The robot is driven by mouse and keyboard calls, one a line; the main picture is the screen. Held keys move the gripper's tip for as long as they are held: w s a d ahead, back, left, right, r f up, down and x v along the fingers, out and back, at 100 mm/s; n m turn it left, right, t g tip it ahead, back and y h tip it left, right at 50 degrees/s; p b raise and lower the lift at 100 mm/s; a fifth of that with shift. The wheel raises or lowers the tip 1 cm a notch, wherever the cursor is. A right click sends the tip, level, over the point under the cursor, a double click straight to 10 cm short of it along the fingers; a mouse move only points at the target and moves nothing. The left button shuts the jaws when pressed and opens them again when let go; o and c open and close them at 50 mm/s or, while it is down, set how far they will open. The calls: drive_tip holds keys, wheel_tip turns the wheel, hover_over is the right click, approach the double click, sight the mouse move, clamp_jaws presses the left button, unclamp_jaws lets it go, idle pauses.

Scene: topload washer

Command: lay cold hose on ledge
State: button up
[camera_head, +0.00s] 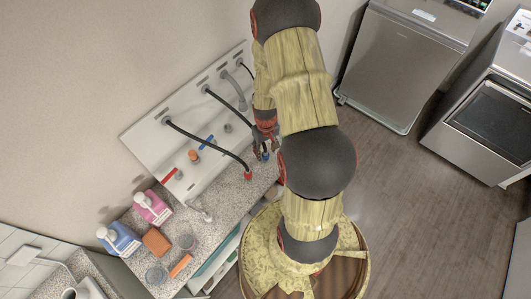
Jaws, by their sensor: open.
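A black hose (228,106) comes out of the white wall panel and runs toward my gripper (264,146). A blue end (263,156), likely the cold hose's, shows just under the fingers, close to the speckled ledge (232,193). My gripper is open around or beside this end; the arm hides part of it, so I cannot tell whether they touch. I cannot tell whether the blue end rests on the ledge. A second black hose (210,137) ends in a red fitting (248,175) on the ledge.
A grey hose (234,88) hangs there too. Pink (153,208) and blue (119,239) bottles, a brown block (157,242) and cups stand on the counter's left part.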

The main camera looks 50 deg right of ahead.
wheel_tip(320, 180, up, 9)
wheel_tip(320, 180, up, 8)
hover_over(265, 151)
drive_tip(key=w+a, duration=0.3)
drive_tip(key=a+r+n+t, duration=0.2)
drive_tip(key=a+r, duration=0.5)
drive_tip(key=r, duration=0.4)
drive_tip(key=s+a+r+t, duration=0.1)
drive_tip(key=s+a+r, duration=0.4)
drive_tip(key=a+r, duration=0.1)
drive_tip(key=s+a+r+n+t, duration=0.1)
drive_tip(key=s+a+r+t, duration=0.1)
drive_tip(key=s+a+r, duration=0.4)
wheel_tip(265, 151, up, 4)
drive_tip(key=shift+a+f+n+t, duration=0.2)
drive_tip(key=shift+a+n+t, duration=0.1)
drive_tip(key=shift+a, duration=0.05)
